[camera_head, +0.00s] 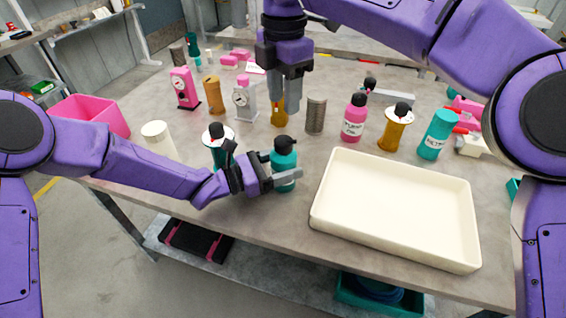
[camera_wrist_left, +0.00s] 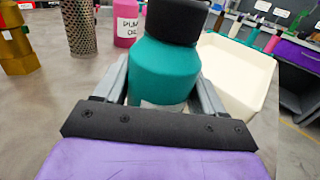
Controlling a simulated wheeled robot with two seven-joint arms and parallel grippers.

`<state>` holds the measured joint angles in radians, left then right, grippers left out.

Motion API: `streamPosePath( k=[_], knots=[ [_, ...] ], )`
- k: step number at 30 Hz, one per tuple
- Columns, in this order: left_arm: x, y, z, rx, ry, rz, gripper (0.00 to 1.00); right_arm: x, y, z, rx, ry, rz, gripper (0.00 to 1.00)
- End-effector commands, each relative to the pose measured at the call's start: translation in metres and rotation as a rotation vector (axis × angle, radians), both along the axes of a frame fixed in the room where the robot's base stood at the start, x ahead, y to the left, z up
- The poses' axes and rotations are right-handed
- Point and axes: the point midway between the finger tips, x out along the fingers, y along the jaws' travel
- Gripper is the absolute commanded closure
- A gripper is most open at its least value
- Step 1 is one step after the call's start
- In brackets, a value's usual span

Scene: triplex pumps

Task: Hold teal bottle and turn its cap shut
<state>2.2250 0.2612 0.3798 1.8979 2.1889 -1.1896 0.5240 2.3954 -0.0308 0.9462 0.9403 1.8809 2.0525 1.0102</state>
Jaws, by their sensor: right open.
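The teal bottle (camera_head: 284,172) stands upright near the front of the table, with its black cap (camera_head: 285,144) on top. My left gripper (camera_head: 286,174) is low beside it, one finger along each side of the body, shut on it below the cap. In the left wrist view the teal bottle (camera_wrist_left: 165,72) sits between both fingers, and the black cap (camera_wrist_left: 178,20) is partly cut off by the top edge. My right gripper (camera_head: 285,103) points down, open and empty, above and behind the bottle, apart from the cap.
A cream tray (camera_head: 395,250) lies to the right of the bottle. A white-topped teal item (camera_head: 218,133) is close to my left arm.

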Motion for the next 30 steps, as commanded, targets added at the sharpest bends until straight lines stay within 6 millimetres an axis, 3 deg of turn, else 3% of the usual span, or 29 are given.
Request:
streamPosePath(
  k=[1,2,5,8,24,30],
  knots=[
    [0.000,0.000,0.000,0.000,0.000,0.000,0.74,0.000,0.000,-0.001,0.000,0.002,0.000,0.41],
    [0.000,0.000,0.000,0.000,0.001,0.000,0.74,0.000,0.002,-0.002,0.005,0.005,0.003,0.31],
    [0.000,0.000,0.000,0.000,0.001,0.000,0.74,0.001,0.003,0.001,0.010,0.001,0.090,0.30],
    [0.000,0.000,0.000,0.000,0.001,0.001,0.74,0.001,0.003,0.003,0.011,-0.002,0.304,0.30],
    [0.000,0.000,0.000,0.001,0.001,0.001,0.74,0.002,0.000,0.015,0.001,-0.010,1.938,0.30],
    [0.000,0.000,0.000,0.001,0.001,0.001,0.74,0.001,-0.002,0.016,-0.001,-0.002,2.413,0.30]
  ],
)
